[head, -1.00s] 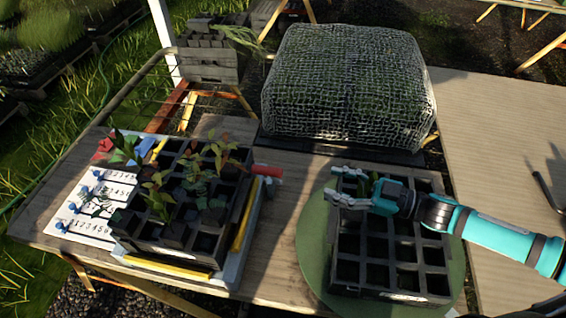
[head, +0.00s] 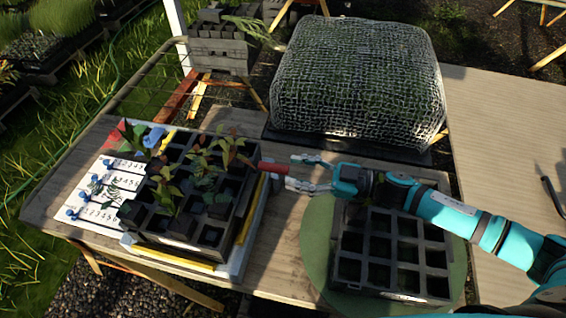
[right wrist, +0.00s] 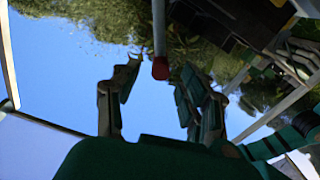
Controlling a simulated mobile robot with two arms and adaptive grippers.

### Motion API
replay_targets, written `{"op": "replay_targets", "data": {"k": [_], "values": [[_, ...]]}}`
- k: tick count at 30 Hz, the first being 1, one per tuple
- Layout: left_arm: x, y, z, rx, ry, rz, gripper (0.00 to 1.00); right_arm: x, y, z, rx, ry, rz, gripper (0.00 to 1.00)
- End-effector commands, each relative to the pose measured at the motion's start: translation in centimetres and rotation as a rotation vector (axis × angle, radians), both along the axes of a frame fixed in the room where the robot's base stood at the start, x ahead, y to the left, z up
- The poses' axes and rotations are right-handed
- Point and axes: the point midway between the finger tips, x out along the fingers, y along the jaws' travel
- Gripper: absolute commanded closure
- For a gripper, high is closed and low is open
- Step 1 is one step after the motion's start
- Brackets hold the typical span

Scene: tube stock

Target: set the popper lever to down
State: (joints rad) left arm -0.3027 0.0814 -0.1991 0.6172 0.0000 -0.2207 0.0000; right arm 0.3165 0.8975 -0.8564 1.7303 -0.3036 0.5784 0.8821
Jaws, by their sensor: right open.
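The popper lever, with a red grip (head: 273,167), sticks out to the right from the popper (head: 248,225) that carries a dark tray of seedlings. My right gripper (head: 291,171) is open at the grip's outer end, its fingers pointing left. In the right wrist view the red tip of the lever (right wrist: 160,69) shows between the two open fingers (right wrist: 158,90), apart from both as far as I can tell. My left gripper is not in view.
An empty dark cell tray (head: 392,250) sits on a round green turntable (head: 316,240) below my right arm. A mesh-covered dome (head: 360,75) stands behind. A white numbered board (head: 95,205) lies at the left.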

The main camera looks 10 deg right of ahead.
Motion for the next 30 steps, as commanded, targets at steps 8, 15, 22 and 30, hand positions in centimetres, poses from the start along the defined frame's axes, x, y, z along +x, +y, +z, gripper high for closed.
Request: {"op": "replay_targets", "data": {"k": [8, 15, 22, 30], "values": [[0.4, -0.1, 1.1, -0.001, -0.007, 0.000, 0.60, 1.3, 3.1, 0.1, -0.001, -0.001, 0.001, 0.56], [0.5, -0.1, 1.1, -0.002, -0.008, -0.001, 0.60, 1.5, 3.5, 0.0, -0.001, -0.001, 0.000, 0.56], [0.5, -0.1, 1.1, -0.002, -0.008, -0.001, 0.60, 1.4, 3.5, 0.0, -0.001, -0.001, 0.000, 0.72], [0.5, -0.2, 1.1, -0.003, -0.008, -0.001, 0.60, 1.4, 3.4, 0.0, 0.000, -0.001, 0.000, 1.00]]}}
